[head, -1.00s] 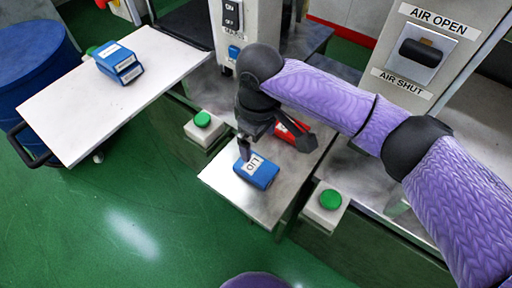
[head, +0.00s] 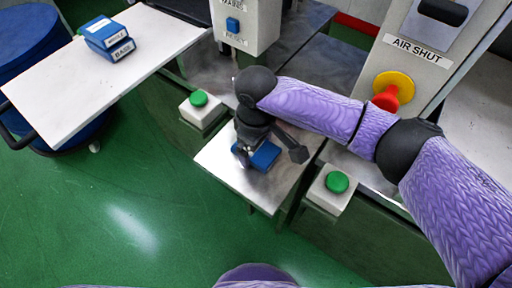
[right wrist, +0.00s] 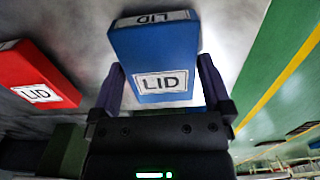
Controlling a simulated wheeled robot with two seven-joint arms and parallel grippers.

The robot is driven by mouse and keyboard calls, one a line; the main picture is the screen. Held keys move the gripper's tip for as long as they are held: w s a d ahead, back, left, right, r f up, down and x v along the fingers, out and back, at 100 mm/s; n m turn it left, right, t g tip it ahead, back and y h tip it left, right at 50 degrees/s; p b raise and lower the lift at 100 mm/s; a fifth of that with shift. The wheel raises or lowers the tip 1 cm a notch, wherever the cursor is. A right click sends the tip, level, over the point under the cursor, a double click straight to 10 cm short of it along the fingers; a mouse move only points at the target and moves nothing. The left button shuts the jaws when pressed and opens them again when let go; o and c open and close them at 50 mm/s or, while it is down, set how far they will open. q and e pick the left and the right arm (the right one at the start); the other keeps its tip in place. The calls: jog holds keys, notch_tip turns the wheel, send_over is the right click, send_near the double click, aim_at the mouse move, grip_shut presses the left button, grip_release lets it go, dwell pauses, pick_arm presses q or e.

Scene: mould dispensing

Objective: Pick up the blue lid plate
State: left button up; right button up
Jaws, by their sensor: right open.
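The blue lid plate (head: 265,157) lies on the metal table, partly hidden under my right gripper (head: 268,156) in the head view. In the right wrist view the blue plate (right wrist: 155,50), with white LID labels, has its near end between the two open fingers of the right gripper (right wrist: 161,85). One finger is on each side of it, with no clear grip. My left gripper is not in view.
A red lid plate (right wrist: 38,75) lies to the left of the blue one in the right wrist view. Green buttons (head: 199,98) and (head: 337,182) flank the metal table (head: 225,165). Blue blocks (head: 109,38) stand on the white side table (head: 70,95).

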jog(key=shift+f, duration=0.15)
jog(key=c, duration=1.2)
